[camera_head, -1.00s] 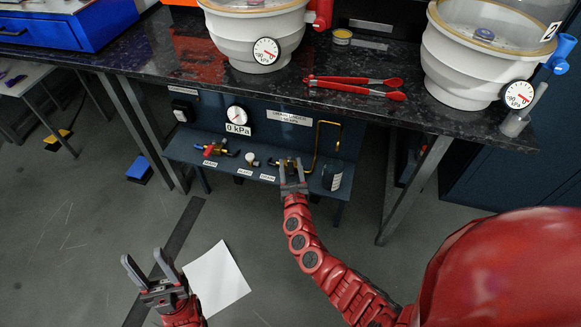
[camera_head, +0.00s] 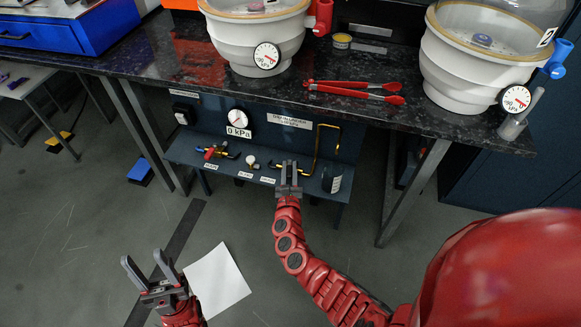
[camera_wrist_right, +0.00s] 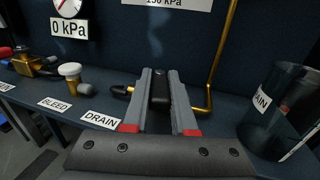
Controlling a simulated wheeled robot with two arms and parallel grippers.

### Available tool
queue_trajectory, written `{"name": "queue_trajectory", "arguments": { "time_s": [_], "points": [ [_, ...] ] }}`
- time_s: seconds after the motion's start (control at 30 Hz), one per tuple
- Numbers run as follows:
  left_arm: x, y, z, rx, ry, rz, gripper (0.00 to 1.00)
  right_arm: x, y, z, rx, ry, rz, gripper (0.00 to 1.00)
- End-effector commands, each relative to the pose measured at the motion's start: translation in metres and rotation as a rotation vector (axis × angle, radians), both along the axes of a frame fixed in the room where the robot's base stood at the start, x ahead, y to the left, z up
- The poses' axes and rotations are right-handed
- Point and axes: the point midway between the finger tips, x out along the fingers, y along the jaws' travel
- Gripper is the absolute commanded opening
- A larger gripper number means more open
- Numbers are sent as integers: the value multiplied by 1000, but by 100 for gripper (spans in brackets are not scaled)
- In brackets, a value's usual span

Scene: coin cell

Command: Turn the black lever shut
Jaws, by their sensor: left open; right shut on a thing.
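The black lever (camera_wrist_right: 160,88) is at the drain valve on the blue shelf under the bench. In the right wrist view it stands between the two grey fingers of my right gripper (camera_wrist_right: 160,75), which is shut on it. The lever points roughly along the fingers. In the head view my right gripper (camera_head: 289,163) covers most of the drain valve, so the lever is hidden there. The brass pipe (camera_wrist_right: 219,60) rises to the right of the lever. My left gripper (camera_head: 146,257) is open and empty, low over the floor at the left.
On the shelf, the bleed valve's white knob (camera_head: 250,159) and a red-and-blue valve (camera_head: 216,152) stand left of my right gripper. A dark clear beaker (camera_head: 332,178) stands close on its right. The gauge (camera_head: 237,117) reads 0 kPa. Bench edge overhangs above.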

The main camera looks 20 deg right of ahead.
Motion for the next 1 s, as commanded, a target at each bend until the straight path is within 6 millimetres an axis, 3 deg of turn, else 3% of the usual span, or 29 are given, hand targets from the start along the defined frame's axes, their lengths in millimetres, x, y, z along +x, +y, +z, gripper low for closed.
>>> {"name": "queue_trajectory", "arguments": {
  "time_s": [0.3, 0.73, 0.77, 0.8, 0.9, 1.0],
  "points": [
    [0, 0, 2, 0, 0, 0, 50, 5, 8, 2, 1, -3, -240, 0],
    [0, 0, 1, 0, 0, 0, 50, 3, 8, 2, -2, -1, -281, 0],
    [0, 0, 1, 0, 0, 0, 50, 3, 8, 2, -2, -1, -281, 27],
    [0, 0, 1, 0, 0, 0, 50, 3, 8, 2, -2, -1, -281, 35],
    [0, 0, 1, 0, 0, 0, 50, 3, 8, 1, -2, -1, -280, 53],
    [0, 0, 1, 0, 0, 0, 50, 3, 8, 1, -2, 0, -280, 55]
  ]
}}
